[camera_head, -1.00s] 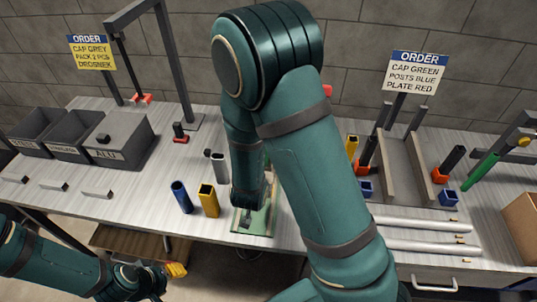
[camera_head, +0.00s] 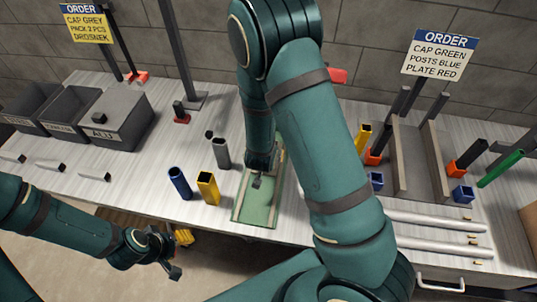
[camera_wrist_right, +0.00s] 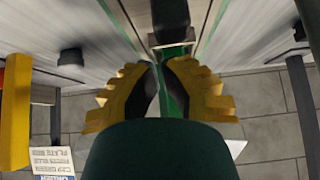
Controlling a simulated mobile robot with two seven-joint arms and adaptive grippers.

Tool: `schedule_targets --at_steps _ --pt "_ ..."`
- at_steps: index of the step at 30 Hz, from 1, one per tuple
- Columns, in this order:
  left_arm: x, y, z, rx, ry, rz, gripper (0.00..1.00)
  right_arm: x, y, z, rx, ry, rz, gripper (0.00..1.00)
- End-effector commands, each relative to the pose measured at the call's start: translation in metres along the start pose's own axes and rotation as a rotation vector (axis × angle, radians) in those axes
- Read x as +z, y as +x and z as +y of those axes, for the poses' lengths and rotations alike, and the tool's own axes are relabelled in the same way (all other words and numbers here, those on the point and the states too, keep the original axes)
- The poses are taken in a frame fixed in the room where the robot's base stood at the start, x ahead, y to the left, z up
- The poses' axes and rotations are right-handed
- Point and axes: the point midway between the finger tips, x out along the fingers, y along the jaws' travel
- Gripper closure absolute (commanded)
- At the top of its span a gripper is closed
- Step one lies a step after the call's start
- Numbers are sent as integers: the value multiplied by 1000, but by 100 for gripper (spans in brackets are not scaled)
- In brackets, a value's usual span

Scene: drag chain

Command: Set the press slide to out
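The press slide (camera_head: 256,211) is a long green plate in a pale-edged bed at the table's front edge. My right gripper (camera_head: 257,182) is low over its middle in the head view, largely hidden by my right arm. The right wrist view shows its yellow ridged fingers (camera_wrist_right: 158,66) with tips close together. A dark bar (camera_wrist_right: 170,20) and a green strip lie just ahead of them. I cannot tell whether the fingers grip anything. My left gripper (camera_head: 172,260) hangs in front of the table, away from the slide; its opening is unclear.
Blue (camera_head: 180,183), yellow (camera_head: 208,188) and grey (camera_head: 221,153) tubes stand just left of the slide. Dark bins (camera_head: 123,120) are at far left. A grey fixture (camera_head: 430,160) and white rods (camera_head: 430,219) are to the right.

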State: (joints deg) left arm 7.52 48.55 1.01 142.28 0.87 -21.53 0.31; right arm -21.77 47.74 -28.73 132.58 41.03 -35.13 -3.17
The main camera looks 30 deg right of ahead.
Motion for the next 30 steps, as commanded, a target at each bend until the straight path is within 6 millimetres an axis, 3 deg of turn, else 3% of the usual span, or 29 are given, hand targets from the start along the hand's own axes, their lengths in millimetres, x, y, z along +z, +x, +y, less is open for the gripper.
schedule_targets --at_steps 3,9,30 --pt "0 4 -1 -1 0 0 49 1 16 0 2 0 -1 100" --pt "0 5 -2 -1 0 1 49 0 27 0 1 -1 0 100" --pt "0 5 -1 -1 1 1 49 0 27 0 0 -1 -1 100"
